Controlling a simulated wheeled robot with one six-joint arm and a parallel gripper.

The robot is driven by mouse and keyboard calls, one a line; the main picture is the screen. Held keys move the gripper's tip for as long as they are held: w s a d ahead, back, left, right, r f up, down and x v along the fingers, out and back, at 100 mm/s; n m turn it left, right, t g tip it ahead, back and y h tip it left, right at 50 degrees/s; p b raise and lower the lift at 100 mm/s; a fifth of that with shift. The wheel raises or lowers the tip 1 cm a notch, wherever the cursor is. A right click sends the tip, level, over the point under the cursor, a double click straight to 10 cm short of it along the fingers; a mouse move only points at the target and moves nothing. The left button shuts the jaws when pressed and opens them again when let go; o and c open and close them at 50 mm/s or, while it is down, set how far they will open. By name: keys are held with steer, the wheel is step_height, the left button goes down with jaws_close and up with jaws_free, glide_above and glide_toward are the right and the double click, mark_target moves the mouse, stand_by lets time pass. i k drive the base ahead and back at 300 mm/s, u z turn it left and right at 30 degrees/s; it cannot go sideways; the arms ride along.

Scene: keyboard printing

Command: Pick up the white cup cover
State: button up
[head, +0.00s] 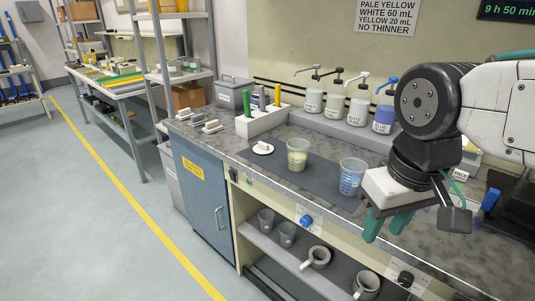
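The white cup cover (263,148) is a small round lid with a raised grip on top. It lies on the dark mat on the counter, left of a clear cup (298,155) with pale yellow contents. A second clear cup (352,177) with bluish contents or markings stands further right. My gripper (388,227) has teal fingers pointing down, in front of the counter's edge at the right. The fingers look apart with nothing between them. The gripper is well to the right of the cover and not touching it.
Several pump bottles (335,94) stand on a ledge behind the cups. A white holder (262,121) with upright coloured tools is behind the cover. Grey cups and mugs (316,257) sit on the shelf below. Small white-handled items (212,127) lie on the counter's left end.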

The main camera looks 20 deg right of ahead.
mark_target(262, 148)
steer(key=k, duration=1.1)
steer(key=u, duration=0.65)
steer(key=i, duration=0.95)
steer(key=u, duration=0.5)
steer(key=i, duration=0.9)
steer(key=z, duration=0.75)
steer(key=i, duration=0.75)
steer(key=z, duration=1.05)
steer(key=i, duration=0.25)
steer(key=z, duration=0.15)
